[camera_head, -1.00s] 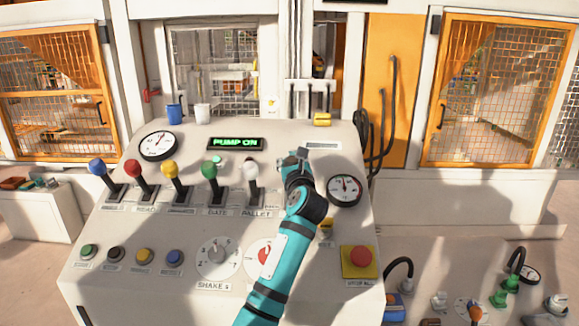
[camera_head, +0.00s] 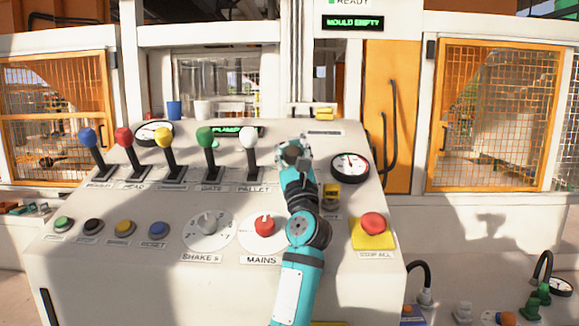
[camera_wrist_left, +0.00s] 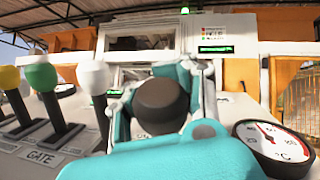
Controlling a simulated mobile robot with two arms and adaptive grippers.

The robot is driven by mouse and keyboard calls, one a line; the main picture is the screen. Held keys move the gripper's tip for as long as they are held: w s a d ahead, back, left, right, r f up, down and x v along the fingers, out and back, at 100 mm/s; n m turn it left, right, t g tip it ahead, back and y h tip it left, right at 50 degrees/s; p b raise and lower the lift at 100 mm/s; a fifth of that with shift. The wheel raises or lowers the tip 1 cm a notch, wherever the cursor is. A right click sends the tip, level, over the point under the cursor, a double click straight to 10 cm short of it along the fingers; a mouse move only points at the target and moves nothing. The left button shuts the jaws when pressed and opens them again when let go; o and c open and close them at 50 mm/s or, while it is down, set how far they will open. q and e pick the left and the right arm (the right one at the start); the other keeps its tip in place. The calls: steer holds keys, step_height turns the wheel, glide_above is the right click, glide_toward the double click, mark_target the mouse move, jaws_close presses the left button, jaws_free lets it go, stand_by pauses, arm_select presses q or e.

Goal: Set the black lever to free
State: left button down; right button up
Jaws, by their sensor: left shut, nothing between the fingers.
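My left gripper (camera_head: 292,155) is over the upper right of the sloped control panel (camera_head: 130,265), just right of the white-knobbed lever (camera_head: 249,150). It is shut. In the left wrist view a round black knob (camera_wrist_left: 162,105) sits close ahead, beside my teal gripper parts; it looks like the black lever's knob, but its shaft is hidden. I cannot tell whether the gripper touches it. In the head view my gripper and arm cover the black lever's place and its label. My right gripper is not in view.
Blue, red, yellow and green levers (camera_head: 207,150) stand in a row to the left. A round gauge (camera_head: 350,167) is close on the right. Below are the red mains knob (camera_head: 264,225) and the red stop button (camera_head: 373,223). A display (camera_head: 352,23) reads "MOULD EMPTY".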

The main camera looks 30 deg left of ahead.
mark_target(293, 155)
arm_select(q)
steer(key=f, duration=0.1)
steer(key=d+f, duration=0.1)
steer(key=shift+w+f+b, duration=0.1)
steer(key=shift+f+b, duration=0.25)
steer(key=shift+f, duration=0.05)
steer(key=shift+s+d, duration=0.25)
steer(key=shift+s, duration=0.15)
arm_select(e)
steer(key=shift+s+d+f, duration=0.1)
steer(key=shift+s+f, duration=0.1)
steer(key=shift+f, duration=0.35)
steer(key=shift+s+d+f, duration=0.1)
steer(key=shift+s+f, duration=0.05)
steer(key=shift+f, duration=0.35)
arm_select(q)
steer(key=shift+s+d+r, duration=0.1)
steer(key=shift+s, duration=0.1)
steer(key=c, duration=1.3)
jaws_free()
steer(key=o, duration=0.5)
steer(key=shift+s+d+r, duration=0.2)
steer(key=shift+s+r, duration=0.15)
steer(key=shift+r, duration=0.05)
steer(key=shift+w+a, duration=0.1)
steer(key=shift+a, duration=0.1)
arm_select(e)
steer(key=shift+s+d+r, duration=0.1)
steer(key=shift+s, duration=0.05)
